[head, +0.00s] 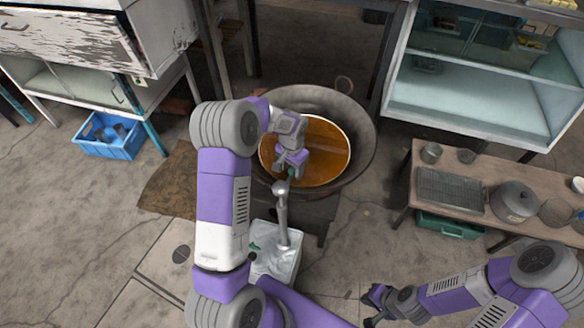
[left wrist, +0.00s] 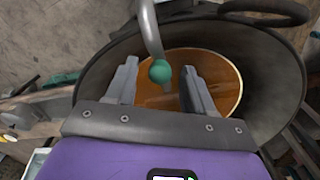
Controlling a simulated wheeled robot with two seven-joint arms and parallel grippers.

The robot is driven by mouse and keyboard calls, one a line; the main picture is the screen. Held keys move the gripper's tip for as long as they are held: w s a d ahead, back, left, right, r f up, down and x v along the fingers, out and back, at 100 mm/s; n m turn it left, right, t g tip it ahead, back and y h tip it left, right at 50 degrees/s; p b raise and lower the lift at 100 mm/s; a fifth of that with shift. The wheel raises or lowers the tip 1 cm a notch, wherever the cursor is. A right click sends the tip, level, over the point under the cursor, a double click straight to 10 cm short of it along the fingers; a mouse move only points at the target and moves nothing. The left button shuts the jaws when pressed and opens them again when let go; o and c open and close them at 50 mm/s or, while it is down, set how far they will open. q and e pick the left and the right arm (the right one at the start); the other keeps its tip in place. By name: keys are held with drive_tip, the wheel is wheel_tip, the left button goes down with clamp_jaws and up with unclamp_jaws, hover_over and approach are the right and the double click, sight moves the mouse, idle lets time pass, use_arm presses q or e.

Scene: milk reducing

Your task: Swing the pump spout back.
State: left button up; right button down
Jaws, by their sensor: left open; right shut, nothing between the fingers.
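The pump (head: 281,215) is a grey metal post on a pale, box-like base, in front of the pan. Its grey curved spout (left wrist: 147,25) shows in the left wrist view, with a green ball (left wrist: 160,71) at its end. My left gripper (head: 284,168) is over the near side of the pan, close to the pump's top. In the left wrist view its fingers (left wrist: 159,67) are open, with the green ball seen between them; contact is not visible. The large dark pan (head: 362,135) holds orange-brown liquid (head: 325,150). My right gripper (head: 372,300) is shut and empty, low at the right.
A wooden bench (head: 398,190) at the right carries a dark pot (head: 514,200), a rack and small cups. A blue crate (head: 110,140) stands at the left by a worn white cabinet (head: 70,40). A glass-fronted cabinet (head: 470,100) stands behind the bench.

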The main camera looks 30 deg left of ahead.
use_arm(q)
clamp_jaws()
drive_tip(key=shift+d, duration=0.1)
drive_tip(key=s+d+m+p, duration=0.2)
drive_tip(key=s+d+m, duration=0.2)
drive_tip(key=d+m, duration=0.3)
drive_tip(key=s+d+m+p, duration=0.2)
drive_tip(key=s+d+m, duration=0.2)
drive_tip(key=m, duration=0.7)
drive_tip(key=shift+s+d, duration=0.3)
drive_tip(key=shift+d, duration=1.1)
unclamp_jaws()
